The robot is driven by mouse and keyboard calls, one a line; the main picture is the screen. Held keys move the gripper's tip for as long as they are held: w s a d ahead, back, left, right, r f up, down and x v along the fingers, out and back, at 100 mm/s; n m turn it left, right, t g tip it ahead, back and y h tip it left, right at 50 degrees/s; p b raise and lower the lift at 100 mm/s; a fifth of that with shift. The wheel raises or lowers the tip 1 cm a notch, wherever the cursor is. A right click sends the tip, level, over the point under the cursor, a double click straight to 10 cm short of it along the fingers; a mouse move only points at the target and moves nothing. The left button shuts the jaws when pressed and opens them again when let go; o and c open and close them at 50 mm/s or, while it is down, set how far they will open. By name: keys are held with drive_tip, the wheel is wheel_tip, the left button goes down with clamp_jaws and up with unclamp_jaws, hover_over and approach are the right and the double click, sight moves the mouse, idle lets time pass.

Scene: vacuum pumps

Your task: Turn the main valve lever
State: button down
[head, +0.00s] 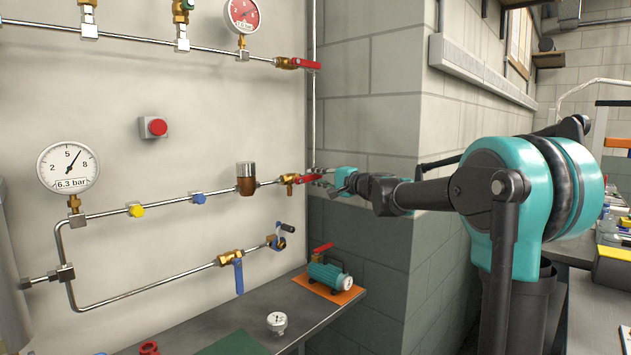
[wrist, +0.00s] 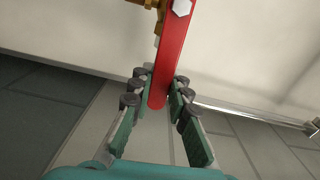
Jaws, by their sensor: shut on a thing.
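The red valve lever (wrist: 172,55) sits on a brass valve (head: 290,181) on the middle pipe line. In the head view the lever (head: 309,178) points right along the pipe, its far end at my gripper (head: 325,180). In the wrist view my gripper (wrist: 160,92) has its fingers on both sides of the lever's lower end and is shut on it. The lever's pivot bolt shows at the top of the wrist view. The brass body is partly cut off there.
A second red lever (head: 305,64) is on the upper pipe, and a blue lever (head: 238,275) hangs on the lower pipe. A gauge (head: 68,166) reads 6.3 bar. A red button (head: 153,127) is on the wall. A grey bench (head: 330,311) holds a green pump (head: 328,276). A block wall corner stands behind my arm.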

drive_tip(key=c, duration=1.4)
unclamp_jaws()
drive_tip(key=shift+f, duration=0.15)
drive_tip(key=shift+s+d, duration=0.1)
drive_tip(key=shift+d, duration=0.05)
drive_tip(key=shift+v, duration=0.9)
drive_tip(key=v, duration=0.6)
